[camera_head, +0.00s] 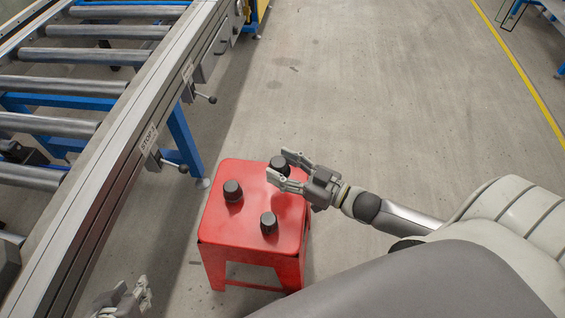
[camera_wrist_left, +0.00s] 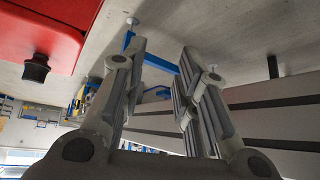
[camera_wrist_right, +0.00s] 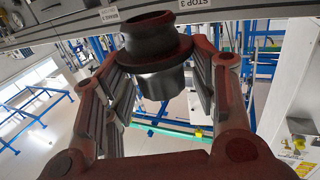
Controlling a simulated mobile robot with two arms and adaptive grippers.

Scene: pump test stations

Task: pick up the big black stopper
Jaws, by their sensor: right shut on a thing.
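Three black stoppers show in the head view on or just above a red stool (camera_head: 248,248). One stopper (camera_head: 232,191) is at the left, and one (camera_head: 269,222) is nearer the front. The third (camera_head: 279,165) is at the far right corner, between the fingers of my right gripper (camera_head: 283,167). The right wrist view shows this flanged stopper (camera_wrist_right: 157,50) clasped by both fingers. Whether it is clear of the stool top cannot be told. My left gripper (camera_head: 138,294) is open and empty, low at the left, away from the stool. Its fingers are apart in the left wrist view (camera_wrist_left: 160,75).
A roller conveyor (camera_head: 135,140) with a metal side rail and blue legs runs along the left, close to the stool. The grey floor (camera_head: 390,110) behind and right of the stool is clear. A yellow line (camera_head: 520,70) crosses it at the far right.

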